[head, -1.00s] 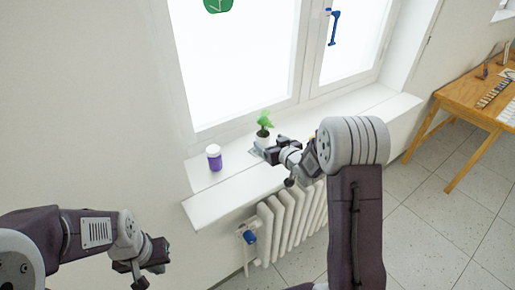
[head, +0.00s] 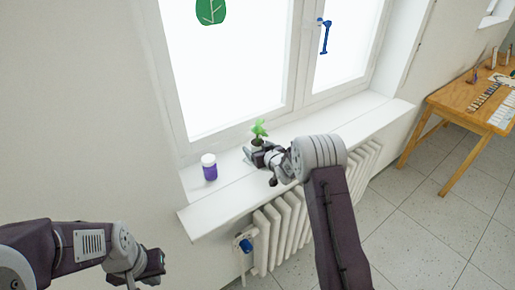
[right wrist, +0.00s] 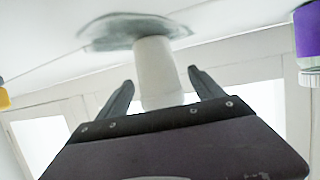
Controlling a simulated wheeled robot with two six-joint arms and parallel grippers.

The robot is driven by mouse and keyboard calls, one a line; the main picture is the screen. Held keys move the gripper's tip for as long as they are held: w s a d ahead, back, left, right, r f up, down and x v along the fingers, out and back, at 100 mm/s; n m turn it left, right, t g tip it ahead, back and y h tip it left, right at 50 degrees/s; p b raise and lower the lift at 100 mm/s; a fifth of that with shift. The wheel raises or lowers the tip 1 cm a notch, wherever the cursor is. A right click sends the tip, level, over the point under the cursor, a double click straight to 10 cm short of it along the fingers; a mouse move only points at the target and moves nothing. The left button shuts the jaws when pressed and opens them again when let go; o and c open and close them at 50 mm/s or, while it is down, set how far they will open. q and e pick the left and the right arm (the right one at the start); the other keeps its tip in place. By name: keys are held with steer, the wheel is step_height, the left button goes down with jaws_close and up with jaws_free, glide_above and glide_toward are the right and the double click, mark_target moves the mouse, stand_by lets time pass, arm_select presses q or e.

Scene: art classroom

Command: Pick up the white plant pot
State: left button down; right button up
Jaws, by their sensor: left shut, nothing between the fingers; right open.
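The white plant pot (head: 256,142) with a green plant (head: 258,128) stands on the window sill, its lower part hidden by my right gripper (head: 257,157) in the head view. In the right wrist view, which appears upside down, the pot (right wrist: 156,66) stands on a grey round patch (right wrist: 110,32). My right gripper (right wrist: 157,85) is open, with one finger on either side of the pot; I cannot tell whether they touch it. The plant is hidden there. My left gripper (head: 148,275) is shut and empty at the lower left, away from the sill.
A purple jar with a white lid (head: 209,168) stands on the sill left of the pot, and also shows in the right wrist view (right wrist: 308,35). A radiator (head: 285,222) is below the sill (head: 225,208). A wooden table (head: 452,98) stands far right.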

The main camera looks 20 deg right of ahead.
mark_target(261, 140)
steer(key=shift+w+f, duration=0.1)
steer(key=shift+w, duration=0.05)
steer(key=c, duration=0.7)
jaws_close()
steer(key=r, duration=0.4)
steer(key=shift+d+r, duration=0.25)
steer(key=shift+r, duration=0.15)
steer(key=s+d+r+p, duration=0.1)
steer(key=s+d+r, duration=0.1)
steer(key=d+r, duration=0.4)
steer(key=d, duration=0.5)
steer(key=shift+s+r, duration=0.25)
steer(key=shift+r, duration=0.05)
